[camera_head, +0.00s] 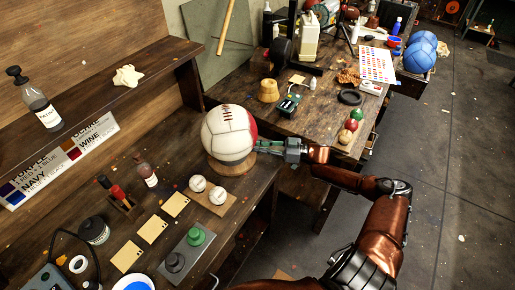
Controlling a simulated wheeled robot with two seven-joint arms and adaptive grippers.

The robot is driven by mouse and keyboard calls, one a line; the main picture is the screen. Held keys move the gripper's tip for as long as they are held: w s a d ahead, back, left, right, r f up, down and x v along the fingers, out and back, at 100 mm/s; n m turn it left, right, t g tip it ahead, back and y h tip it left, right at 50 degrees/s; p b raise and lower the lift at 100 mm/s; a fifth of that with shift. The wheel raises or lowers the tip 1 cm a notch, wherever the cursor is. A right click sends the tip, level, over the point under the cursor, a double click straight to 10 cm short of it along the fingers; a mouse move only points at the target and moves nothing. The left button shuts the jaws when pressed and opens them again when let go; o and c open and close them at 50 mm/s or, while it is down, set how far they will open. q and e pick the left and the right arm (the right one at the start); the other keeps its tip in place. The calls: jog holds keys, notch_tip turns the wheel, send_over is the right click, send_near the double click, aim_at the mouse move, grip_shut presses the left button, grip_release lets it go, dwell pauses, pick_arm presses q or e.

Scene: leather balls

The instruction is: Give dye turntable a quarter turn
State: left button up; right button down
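A large white leather ball (226,135) with dark lacing and a red panel on its right side sits on the dye turntable (244,167). The turntable shows as a round wooden disc under the ball, near the right edge of the workbench, and is mostly hidden by the ball. My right gripper (264,146) reaches in from the right, with its fingers at the ball's right side, just above the turntable's rim. I cannot tell whether the fingers touch the ball or the disc, or how far apart they are. My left gripper is not in view.
Two small white balls (207,189) sit on a wooden board in front of the turntable. Tan cards (153,229), a grey block with green and grey knobs (188,251) and bottles (146,172) lie nearby. A second cluttered table (325,121) stands behind; a shelf (95,85) is at left.

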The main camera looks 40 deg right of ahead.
jog(key=c, duration=1.8)
grip_release()
jog(key=v, duration=1.2)
jog(key=shift+d, duration=0.1)
jog(key=shift+c, duration=0.5)
